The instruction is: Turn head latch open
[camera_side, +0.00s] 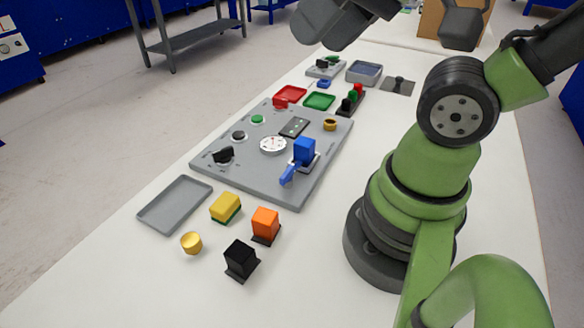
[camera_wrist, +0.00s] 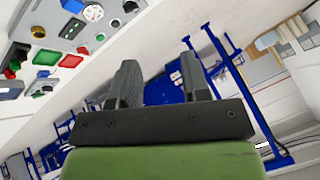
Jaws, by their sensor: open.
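A grey panel (camera_side: 225,170) lies on the white table in the side view. Near its right front edge stands a blue block (camera_side: 304,150) with a blue lever (camera_side: 289,174) slanting down toward the front left. I cannot tell for certain which part is the head latch. Part of the blue fitting (camera_wrist: 73,6) shows at the top left of the wrist view. My gripper (camera_wrist: 160,78) is open and empty in the wrist view, with its two dark fingers apart. It is well away from the panel, and its fingers are not clearly visible in the side view.
The panel bears a white dial (camera_side: 273,144), a black switch (camera_side: 223,155), a green button (camera_side: 257,119) and a gold knob (camera_side: 330,124). In front are a grey tray (camera_side: 142,217), a yellow block (camera_side: 226,206), an orange block (camera_side: 265,223), a black block (camera_side: 241,259) and a gold cylinder (camera_side: 191,243).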

